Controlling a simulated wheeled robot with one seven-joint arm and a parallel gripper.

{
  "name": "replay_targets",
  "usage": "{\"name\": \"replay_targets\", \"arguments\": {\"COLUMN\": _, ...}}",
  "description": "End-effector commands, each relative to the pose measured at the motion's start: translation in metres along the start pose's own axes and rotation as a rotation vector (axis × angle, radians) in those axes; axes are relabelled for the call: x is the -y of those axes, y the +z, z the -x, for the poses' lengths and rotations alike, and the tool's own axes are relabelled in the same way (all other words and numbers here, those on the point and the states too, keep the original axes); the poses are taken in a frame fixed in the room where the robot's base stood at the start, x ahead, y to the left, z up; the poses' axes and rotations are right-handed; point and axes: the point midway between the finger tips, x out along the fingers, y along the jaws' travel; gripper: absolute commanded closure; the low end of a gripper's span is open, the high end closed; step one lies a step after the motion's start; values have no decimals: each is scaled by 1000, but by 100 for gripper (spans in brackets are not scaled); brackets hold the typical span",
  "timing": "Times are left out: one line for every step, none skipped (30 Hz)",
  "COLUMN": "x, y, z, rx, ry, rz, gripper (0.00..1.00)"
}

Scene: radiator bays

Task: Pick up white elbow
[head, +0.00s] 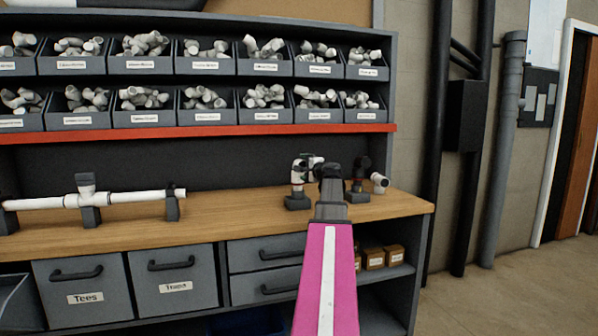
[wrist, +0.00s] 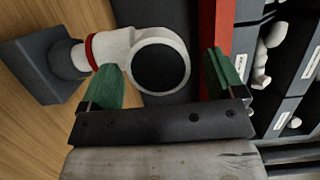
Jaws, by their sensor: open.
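A white elbow (wrist: 116,46) with a red ring sits on a dark grey stand (wrist: 35,70) in the wrist view. Its round dark opening faces my camera. My gripper (wrist: 160,75) is open, with one green finger on each side of the opening. The left finger overlaps the elbow's edge in the picture; I cannot tell whether it touches. The right finger is clear of it. In the head view the elbow (head: 298,170) stands on the workbench, partly hidden by my gripper (head: 322,166).
A dark stand (head: 357,185) and another white fitting (head: 379,183) are just right of my gripper. A white pipe assembly (head: 87,196) lies on holders at the left. Shelves of labelled bins (head: 205,119) and a red shelf edge (head: 200,133) are behind. The wooden bench middle (head: 235,205) is clear.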

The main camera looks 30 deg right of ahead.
Motion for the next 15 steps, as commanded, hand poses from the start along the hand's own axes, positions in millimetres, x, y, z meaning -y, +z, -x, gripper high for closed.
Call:
{"name": "replay_targets", "arguments": {"x": 0, "y": -1, "z": -10, "rx": 1, "ry": 0, "rz": 0, "gripper": 12}}
{"name": "replay_targets", "arguments": {"x": 0, "y": -1, "z": -13, "rx": 1, "ry": 1, "rz": 0, "gripper": 12}}
{"name": "replay_targets", "arguments": {"x": 0, "y": 0, "z": -16, "rx": 1, "ry": 1, "rz": 0, "gripper": 12}}
{"name": "replay_targets", "arguments": {"x": 0, "y": 0, "z": -18, "rx": 1, "ry": 1, "rz": 0, "gripper": 12}}
{"name": "replay_targets", "arguments": {"x": 0, "y": 0, "z": -18, "rx": 1, "ry": 1, "rz": 0, "gripper": 12}}
{"name": "replay_targets", "arguments": {"x": 0, "y": 0, "z": -18, "rx": 1, "ry": 1, "rz": 0, "gripper": 12}}
{"name": "replay_targets", "arguments": {"x": 0, "y": 0, "z": -18, "rx": 1, "ry": 1, "rz": 0, "gripper": 12}}
{"name": "replay_targets", "arguments": {"x": 0, "y": 0, "z": -18, "rx": 1, "ry": 1, "rz": 0, "gripper": 12}}
{"name": "replay_targets", "arguments": {"x": 0, "y": 0, "z": -17, "rx": 0, "ry": 1, "rz": 0, "gripper": 12}}
{"name": "replay_targets", "arguments": {"x": 0, "y": 0, "z": -17, "rx": 0, "ry": 1, "rz": 0, "gripper": 12}}
{"name": "replay_targets", "arguments": {"x": 0, "y": 0, "z": -17, "rx": 0, "ry": 1, "rz": 0, "gripper": 15}}
{"name": "replay_targets", "arguments": {"x": 0, "y": 1, "z": -17, "rx": 0, "ry": 1, "rz": 1, "gripper": 28}}
{"name": "replay_targets", "arguments": {"x": 0, "y": 0, "z": -17, "rx": 0, "ry": 1, "rz": 0, "gripper": 38}}
{"name": "replay_targets", "arguments": {"x": 0, "y": 0, "z": -17, "rx": 0, "ry": 1, "rz": 1, "gripper": 48}}
{"name": "replay_targets", "arguments": {"x": 0, "y": 0, "z": -17, "rx": 0, "ry": 1, "rz": 1, "gripper": 61}}
